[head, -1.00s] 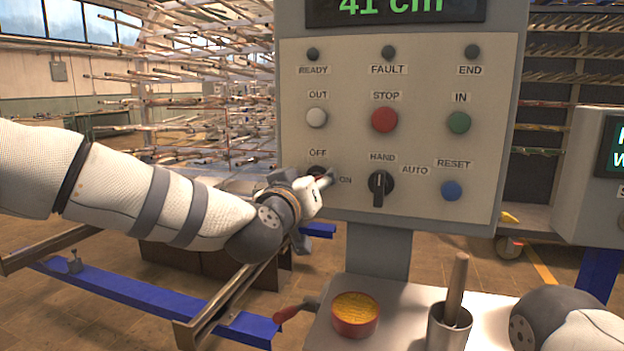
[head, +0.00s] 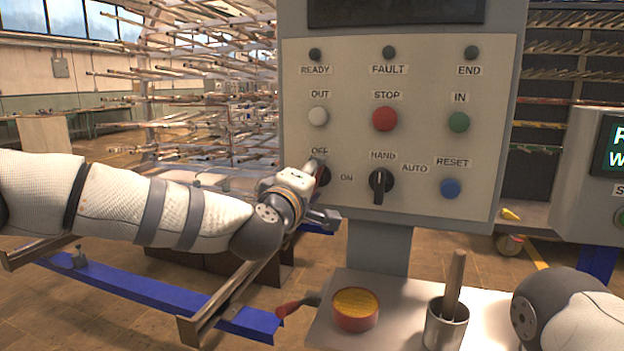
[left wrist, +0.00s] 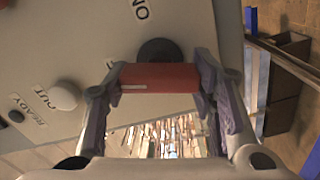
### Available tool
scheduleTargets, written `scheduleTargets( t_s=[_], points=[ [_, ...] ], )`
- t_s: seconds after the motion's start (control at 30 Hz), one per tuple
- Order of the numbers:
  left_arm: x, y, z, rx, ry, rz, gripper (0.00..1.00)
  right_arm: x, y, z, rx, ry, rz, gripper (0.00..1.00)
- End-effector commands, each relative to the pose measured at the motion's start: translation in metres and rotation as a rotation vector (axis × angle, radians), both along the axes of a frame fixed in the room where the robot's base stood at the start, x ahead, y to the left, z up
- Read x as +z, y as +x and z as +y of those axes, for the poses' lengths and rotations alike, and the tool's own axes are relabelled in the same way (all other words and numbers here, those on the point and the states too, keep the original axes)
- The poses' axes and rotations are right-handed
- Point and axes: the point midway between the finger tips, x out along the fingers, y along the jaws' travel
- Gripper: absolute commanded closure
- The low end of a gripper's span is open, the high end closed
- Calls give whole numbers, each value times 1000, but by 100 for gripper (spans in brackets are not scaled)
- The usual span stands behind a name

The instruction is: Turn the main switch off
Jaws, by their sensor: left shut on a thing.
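The main switch is a dark round base with a red handle, at the lower left of the grey control panel (head: 345,150), between the OFF label (head: 319,152) and the ON label (head: 346,177). The display (head: 395,10) above is dark. My right gripper is out of view.
A HAND/AUTO selector (head: 380,182) is right of the switch, with a blue RESET button (head: 450,188) beyond. A white button (head: 318,117) and a red STOP button (head: 385,118) are above. A round tin (head: 355,312) and a metal cup (head: 446,328) stand on the shelf below.

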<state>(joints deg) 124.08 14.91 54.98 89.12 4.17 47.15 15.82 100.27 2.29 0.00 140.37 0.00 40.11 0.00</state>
Motion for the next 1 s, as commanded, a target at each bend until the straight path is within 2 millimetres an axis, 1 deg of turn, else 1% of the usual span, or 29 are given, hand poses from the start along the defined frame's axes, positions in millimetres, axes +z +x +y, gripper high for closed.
scheduleTargets(
  t_s=[0.2,0.5,1.0],
  points=[
    [-2,0,0,-2,-148,50,77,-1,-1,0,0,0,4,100],
    [-2,0,-1,-2,-277,92,77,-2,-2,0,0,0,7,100],
    [-2,-1,-1,-3,-321,106,77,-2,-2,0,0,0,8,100]
  ],
)
